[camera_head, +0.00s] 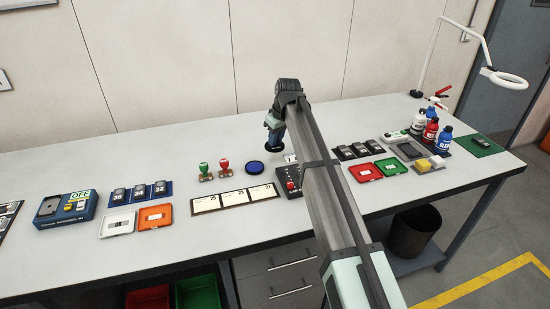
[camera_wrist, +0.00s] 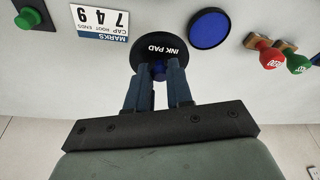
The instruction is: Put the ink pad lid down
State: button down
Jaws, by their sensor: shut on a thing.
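The ink pad lid is a black disc lettered INK PAD, with a blue knob on top. My gripper (camera_wrist: 158,72) is shut on that knob, and the lid (camera_wrist: 150,45) shows beyond the fingertips in the wrist view. In the head view my gripper (camera_head: 273,138) holds the lid (camera_head: 274,150) near the middle of the bench, behind the ink pad and slightly to its right. I cannot tell whether the lid touches the bench. The round ink pad (camera_head: 255,167) lies uncovered, its blue face up; it also shows beside the lid in the wrist view (camera_wrist: 209,29).
A green stamp (camera_head: 224,168) and a red stamp (camera_head: 204,170) stand left of the ink pad. A row of cards (camera_head: 234,198) lies in front. A button box (camera_head: 290,183) and a MARKS sign (camera_wrist: 100,20) are close by. The bench (camera_head: 180,145) behind the stamps is clear.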

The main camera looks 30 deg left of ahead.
jog(key=shift+f, duration=3.9)
jog(key=shift+f, duration=0.1)
jog(key=c, duration=1)
grip_release()
jog(key=v, duration=1.2)
